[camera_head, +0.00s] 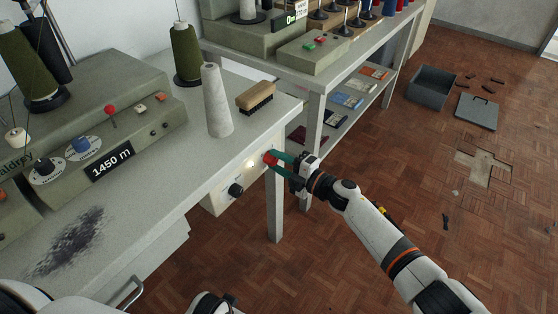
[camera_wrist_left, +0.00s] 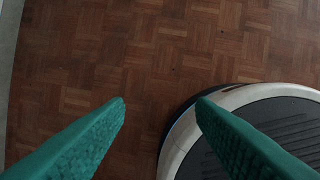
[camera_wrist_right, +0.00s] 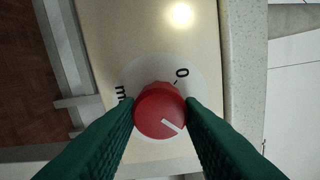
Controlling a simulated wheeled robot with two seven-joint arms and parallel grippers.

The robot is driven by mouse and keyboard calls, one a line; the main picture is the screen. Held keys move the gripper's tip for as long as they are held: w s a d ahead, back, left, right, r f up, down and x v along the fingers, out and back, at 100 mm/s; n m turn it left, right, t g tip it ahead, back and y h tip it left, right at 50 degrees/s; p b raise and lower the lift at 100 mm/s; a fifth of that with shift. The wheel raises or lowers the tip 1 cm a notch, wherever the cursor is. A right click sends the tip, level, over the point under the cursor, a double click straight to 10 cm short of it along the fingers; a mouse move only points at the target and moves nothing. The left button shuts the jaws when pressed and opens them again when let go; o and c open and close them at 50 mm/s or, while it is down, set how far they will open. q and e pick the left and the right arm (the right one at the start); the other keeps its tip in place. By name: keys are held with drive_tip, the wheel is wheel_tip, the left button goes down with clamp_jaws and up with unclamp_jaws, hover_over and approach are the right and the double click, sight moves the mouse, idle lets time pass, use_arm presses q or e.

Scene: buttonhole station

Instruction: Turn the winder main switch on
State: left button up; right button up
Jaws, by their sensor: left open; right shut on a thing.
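The winder main switch is a red knob (camera_head: 268,158) on the cream front panel under the table edge. In the right wrist view the red knob (camera_wrist_right: 158,108) sits on a round pale dial with a "0" and another mark, partly hidden. Its white pointer line points to the lower right, away from the "0". My right gripper (camera_head: 273,160) is shut on the knob, one green finger on each side; its fingers also show in the right wrist view (camera_wrist_right: 160,106). My left gripper (camera_wrist_left: 160,102) is open and empty above the parquet floor, beside my base.
A lit lamp (camera_head: 250,163) and a black knob (camera_head: 236,190) share the panel. A grey crate (camera_head: 432,86) stands on the floor.

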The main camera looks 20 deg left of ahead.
sight(276, 160)
drive_tip(key=o, duration=1)
drive_tip(key=shift+d, duration=0.25)
drive_tip(key=p+v, duration=0.1)
drive_tip(key=v, duration=0.2)
drive_tip(key=shift+s+d, duration=0.2)
drive_tip(key=shift+d, duration=0.15)
use_arm(q)
drive_tip(key=s+f+p, duration=0.1)
drive_tip(key=s+f, duration=0.2)
drive_tip(key=f, duration=0.4)
drive_tip(key=shift+s+a+f, duration=0.15)
drive_tip(key=shift+s+a, duration=0.1)
drive_tip(key=shift+s, duration=0.15)
use_arm(e)
drive_tip(key=v, duration=0.8)
drive_tip(key=shift+a+f, duration=0.1)
